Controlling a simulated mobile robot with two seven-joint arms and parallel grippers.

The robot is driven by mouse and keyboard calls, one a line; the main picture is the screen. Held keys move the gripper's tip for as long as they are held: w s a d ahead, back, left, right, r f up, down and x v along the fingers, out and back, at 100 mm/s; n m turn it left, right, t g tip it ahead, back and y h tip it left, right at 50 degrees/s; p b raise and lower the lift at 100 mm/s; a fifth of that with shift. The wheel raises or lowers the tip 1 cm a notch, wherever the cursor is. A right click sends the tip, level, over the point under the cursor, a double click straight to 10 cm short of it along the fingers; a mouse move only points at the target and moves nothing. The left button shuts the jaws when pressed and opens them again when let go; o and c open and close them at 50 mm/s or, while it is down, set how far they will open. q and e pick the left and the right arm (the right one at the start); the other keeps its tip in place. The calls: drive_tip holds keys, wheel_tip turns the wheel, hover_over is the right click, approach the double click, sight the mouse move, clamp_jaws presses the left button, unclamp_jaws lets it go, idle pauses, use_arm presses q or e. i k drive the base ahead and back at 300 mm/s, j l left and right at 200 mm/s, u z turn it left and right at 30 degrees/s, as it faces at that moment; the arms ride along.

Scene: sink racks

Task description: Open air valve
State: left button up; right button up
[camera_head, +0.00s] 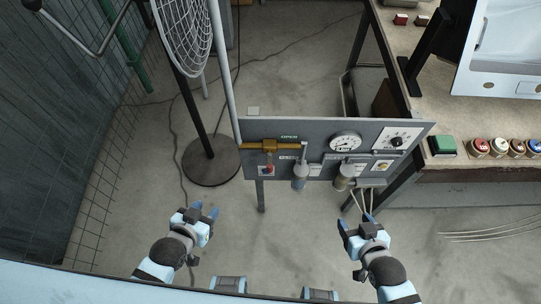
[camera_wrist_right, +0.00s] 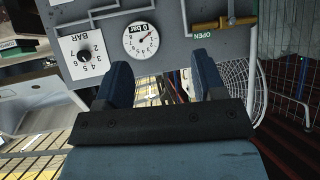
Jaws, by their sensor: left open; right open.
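A grey panel (camera_head: 320,131) stands in the middle of the head view. At its left is a brass-coloured valve with pipe (camera_head: 262,146), below a green OPEN label (camera_head: 289,136). The right wrist view shows the panel upside down, with the brass valve (camera_wrist_right: 212,26) at the upper right and the OPEN label (camera_wrist_right: 203,36) beneath it. My left gripper (camera_head: 201,212) is open and empty, below and left of the panel. My right gripper (camera_head: 356,221) is open and empty, below the panel's right part. Its two fingers (camera_wrist_right: 162,74) also show in the wrist view. Neither touches the valve.
The panel also carries a round gauge (camera_head: 345,141) and a dial knob (camera_head: 397,141). A fan (camera_head: 183,35) on a round base (camera_head: 210,160) stands at the left. A workbench (camera_head: 420,50) with coloured buttons is at the right. Floor before the panel is clear.

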sight(269, 165)
drive_tip(key=j+z, duration=0.2)
drive_tip(key=z, duration=0.2)
drive_tip(key=i+j+z, duration=0.1)
drive_tip(key=j+z, duration=0.15)
drive_tip(key=z, duration=0.2)
drive_tip(key=j+z, duration=0.2)
drive_tip(key=z, duration=0.2)
drive_tip(key=j+z, duration=0.2)
drive_tip(key=j, duration=0.35)
drive_tip(key=k+j+z, duration=0.15)
drive_tip(key=j, duration=0.35)
drive_tip(key=k+j, duration=0.1)
drive_tip(key=j, duration=0.35)
drive_tip(key=k+j, duration=0.15)
drive_tip(key=j, duration=0.25)
drive_tip(key=i+j+z, duration=0.05)
